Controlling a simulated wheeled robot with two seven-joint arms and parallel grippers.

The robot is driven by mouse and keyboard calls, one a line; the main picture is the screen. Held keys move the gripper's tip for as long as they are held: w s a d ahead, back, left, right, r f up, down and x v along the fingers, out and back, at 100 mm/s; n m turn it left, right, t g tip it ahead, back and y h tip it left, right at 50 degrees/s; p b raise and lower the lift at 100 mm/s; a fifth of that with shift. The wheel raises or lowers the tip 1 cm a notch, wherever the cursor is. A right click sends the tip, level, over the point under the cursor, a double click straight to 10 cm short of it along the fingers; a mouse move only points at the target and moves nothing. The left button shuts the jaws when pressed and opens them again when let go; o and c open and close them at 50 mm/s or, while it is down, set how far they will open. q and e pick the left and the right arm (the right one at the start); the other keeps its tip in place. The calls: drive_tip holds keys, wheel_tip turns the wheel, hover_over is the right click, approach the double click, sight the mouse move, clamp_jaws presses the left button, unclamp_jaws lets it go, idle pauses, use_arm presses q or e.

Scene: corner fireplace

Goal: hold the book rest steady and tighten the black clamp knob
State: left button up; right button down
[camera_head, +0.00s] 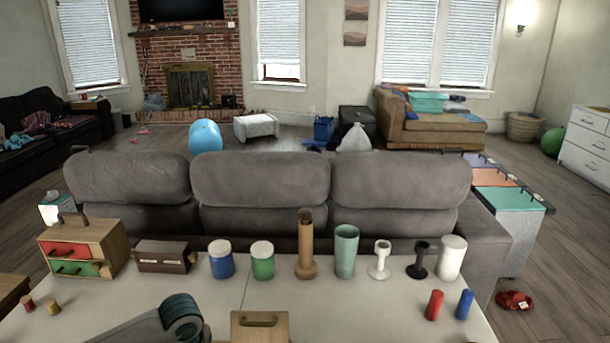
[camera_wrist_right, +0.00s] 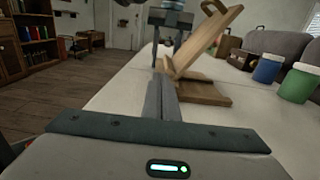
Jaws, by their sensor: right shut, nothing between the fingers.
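The wooden book rest (camera_wrist_right: 205,92) stands on the pale table in the right wrist view, with a flat base and a tilted panel. In the head view only the top of its panel (camera_head: 260,328), with a handle, shows at the bottom edge. My left gripper (camera_wrist_right: 167,48) is beside the tilted panel in the wrist view, its fingers apart and pointing down; I cannot tell whether it touches the panel. My right gripper (camera_wrist_right: 162,98) is shut and empty, pointing towards the book rest's base. The black clamp knob cannot be made out in either view.
Along the table's far side stand a small drawer box (camera_head: 83,247), a blue jar (camera_head: 221,259), a green jar (camera_head: 262,260), a wooden vase (camera_head: 306,250) and other cylinders. Red (camera_head: 434,305) and blue (camera_head: 464,304) pegs stand at the right. A grey sofa (camera_head: 260,185) backs the table.

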drive_tip(key=shift+d, duration=3.05)
drive_tip(key=shift+w+d, duration=0.25)
drive_tip(key=shift+w, duration=0.35)
drive_tip(key=shift+w+d, duration=0.2)
drive_tip(key=shift+w, duration=0.35)
drive_tip(key=shift+a, duration=0.1)
drive_tip(key=shift+a, duration=3.4)
drive_tip(key=shift+s+f, duration=0.1)
drive_tip(key=shift+f, duration=0.15)
